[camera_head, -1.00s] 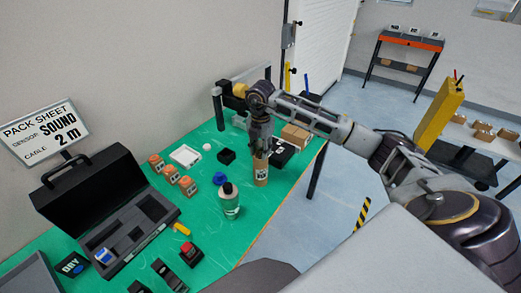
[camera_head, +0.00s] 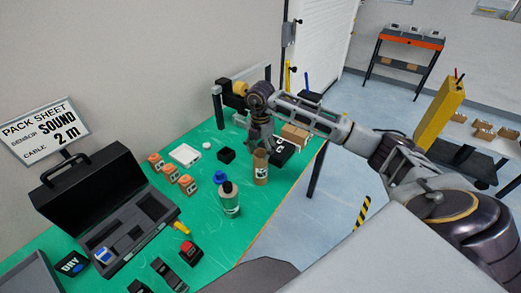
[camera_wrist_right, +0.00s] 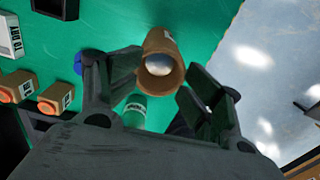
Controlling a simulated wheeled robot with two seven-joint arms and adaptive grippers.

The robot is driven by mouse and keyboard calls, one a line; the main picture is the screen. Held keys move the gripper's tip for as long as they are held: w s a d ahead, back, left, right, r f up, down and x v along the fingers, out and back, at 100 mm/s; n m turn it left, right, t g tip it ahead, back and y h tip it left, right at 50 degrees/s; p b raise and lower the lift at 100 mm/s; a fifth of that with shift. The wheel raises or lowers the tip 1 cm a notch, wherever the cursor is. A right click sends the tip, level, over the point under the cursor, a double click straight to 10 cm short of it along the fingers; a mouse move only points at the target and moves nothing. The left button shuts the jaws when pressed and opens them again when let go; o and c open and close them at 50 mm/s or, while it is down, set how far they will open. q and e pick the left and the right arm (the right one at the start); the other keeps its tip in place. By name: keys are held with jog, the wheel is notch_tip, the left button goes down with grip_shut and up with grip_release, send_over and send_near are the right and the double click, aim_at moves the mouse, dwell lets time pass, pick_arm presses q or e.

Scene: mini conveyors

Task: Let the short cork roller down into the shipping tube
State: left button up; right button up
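No cork roller is clearly visible elsewhere. My right gripper (camera_head: 262,140) is just above the tube. My left gripper is not in view.
An open black case (camera_head: 100,205) is further left. Cardboard boxes (camera_head: 295,134) stand behind the tube.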

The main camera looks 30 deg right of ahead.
dwell(0.4)
jog(key=shift+w+r, duration=0.1)
jog(key=shift+r, duration=0.5)
notch_tip(320, 180, up, 11)
dwell(0.3)
dwell(1.5)
